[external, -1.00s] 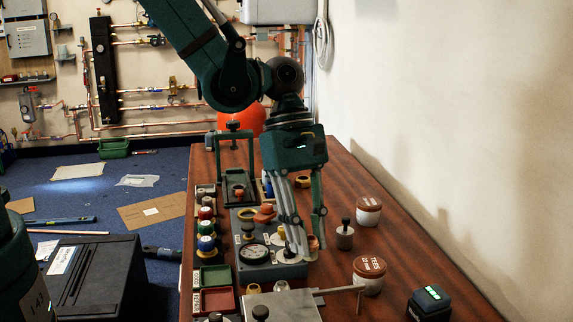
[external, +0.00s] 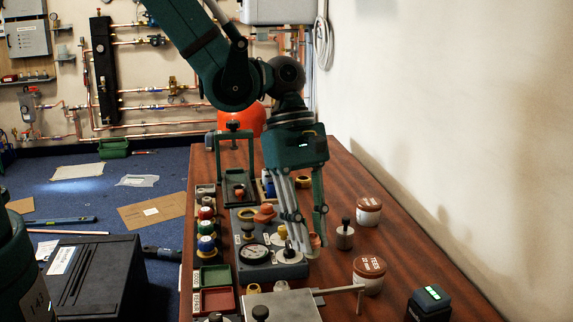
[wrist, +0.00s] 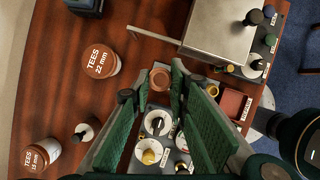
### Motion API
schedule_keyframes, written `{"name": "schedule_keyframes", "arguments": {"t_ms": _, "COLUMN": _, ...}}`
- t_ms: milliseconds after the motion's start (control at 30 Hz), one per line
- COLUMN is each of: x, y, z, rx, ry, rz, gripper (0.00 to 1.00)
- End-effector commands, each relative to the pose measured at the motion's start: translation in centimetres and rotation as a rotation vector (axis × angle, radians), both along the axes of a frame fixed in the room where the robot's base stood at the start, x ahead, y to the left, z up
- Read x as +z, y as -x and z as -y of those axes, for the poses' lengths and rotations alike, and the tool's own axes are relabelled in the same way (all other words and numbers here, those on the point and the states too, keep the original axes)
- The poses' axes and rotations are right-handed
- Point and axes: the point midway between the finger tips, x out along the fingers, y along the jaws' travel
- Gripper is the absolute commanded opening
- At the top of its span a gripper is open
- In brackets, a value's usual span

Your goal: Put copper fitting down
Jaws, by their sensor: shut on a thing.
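The copper fitting (external: 314,240) is a small orange-brown piece, seen low between my fingertips in the external view. In the wrist view the copper fitting (wrist: 160,78) shows as a round open cup shape between the far ends of the fingers. My gripper (external: 314,246) points down over the right edge of the grey test block and is shut on the copper fitting; it also shows in the wrist view (wrist: 160,86). The fingers hide part of the fitting. I cannot tell whether the fitting touches the surface below.
The grey block with a gauge (external: 253,253) stands left of my gripper. Tees tubs (external: 369,273) and (external: 368,212), a dark-knobbed weight (external: 345,236) and a black battery (external: 429,302) stand to the right. A metal plate (external: 285,306) is in front. Bare wood lies between the tubs.

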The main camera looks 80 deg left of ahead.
Motion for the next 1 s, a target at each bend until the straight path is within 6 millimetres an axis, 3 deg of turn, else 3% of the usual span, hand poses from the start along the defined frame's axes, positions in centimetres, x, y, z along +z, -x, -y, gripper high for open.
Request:
{"name": "schedule_keyframes", "arguments": {"t_ms": 167, "x": 0.0, "y": -1.4, "z": -2.5, "rx": 0.052, "ry": -0.001, "rz": -0.001, "gripper": 0.05}}
{"name": "schedule_keyframes", "arguments": {"t_ms": 367, "x": 0.1, "y": -3.7, "z": -7.1, "rx": 0.146, "ry": -0.002, "rz": 0.000, "gripper": 0.05}}
{"name": "schedule_keyframes", "arguments": {"t_ms": 700, "x": 0.1, "y": -7.4, "z": -17.2, "rx": 0.337, "ry": -0.004, "rz": -0.002, "gripper": 0.05}}
{"name": "schedule_keyframes", "arguments": {"t_ms": 1000, "x": 0.1, "y": -9.4, "z": -26.8, "rx": 0.507, "ry": -0.004, "rz": -0.002, "gripper": 0.05}}
